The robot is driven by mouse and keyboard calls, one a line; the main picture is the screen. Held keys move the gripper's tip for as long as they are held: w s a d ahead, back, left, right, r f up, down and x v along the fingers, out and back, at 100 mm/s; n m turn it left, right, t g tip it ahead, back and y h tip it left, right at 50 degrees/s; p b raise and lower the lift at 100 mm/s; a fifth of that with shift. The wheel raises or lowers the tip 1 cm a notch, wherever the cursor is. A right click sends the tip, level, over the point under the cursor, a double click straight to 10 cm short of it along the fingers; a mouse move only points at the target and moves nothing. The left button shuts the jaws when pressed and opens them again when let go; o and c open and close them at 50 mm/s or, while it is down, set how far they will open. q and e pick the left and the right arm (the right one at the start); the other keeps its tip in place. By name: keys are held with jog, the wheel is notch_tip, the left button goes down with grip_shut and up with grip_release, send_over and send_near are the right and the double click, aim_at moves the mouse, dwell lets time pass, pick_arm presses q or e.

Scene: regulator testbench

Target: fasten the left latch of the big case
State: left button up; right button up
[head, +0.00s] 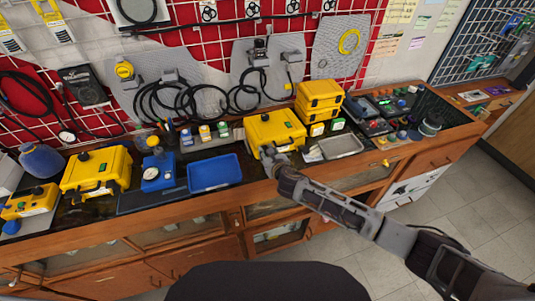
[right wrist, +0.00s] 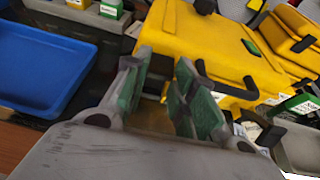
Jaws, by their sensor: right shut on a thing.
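The big yellow case (head: 276,128) stands lid down near the middle of the bench, and its yellow body also fills the top of the right wrist view (right wrist: 195,38). A black handle (right wrist: 225,86) runs along its front. My right gripper (head: 270,153) is at the left part of the case's front. In the right wrist view its green-padded fingers (right wrist: 155,95) stand either side of a small dark piece at the case's left front, which looks like the left latch (right wrist: 154,88). The fingers partly hide it, and I cannot tell whether it is fastened. My left gripper is not in view.
A blue tray (head: 214,173) lies left of the case and a grey metal tray (head: 341,146) to its right. Smaller yellow cases (head: 318,98) are stacked behind right. Another yellow case (head: 95,170) stands further left. The floor in front is clear.

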jog(key=shift+w+g, duration=0.15)
jog(key=shift+g, duration=0.25)
jog(key=o, duration=1)
jog(key=shift+o, duration=0.2)
jog(key=shift+s+d, duration=0.1)
jog(key=shift+s, duration=0.1)
jog(key=v, duration=1.1)
jog(key=shift+s+r, duration=0.2)
jog(key=shift+s, duration=0.05)
dwell(0.4)
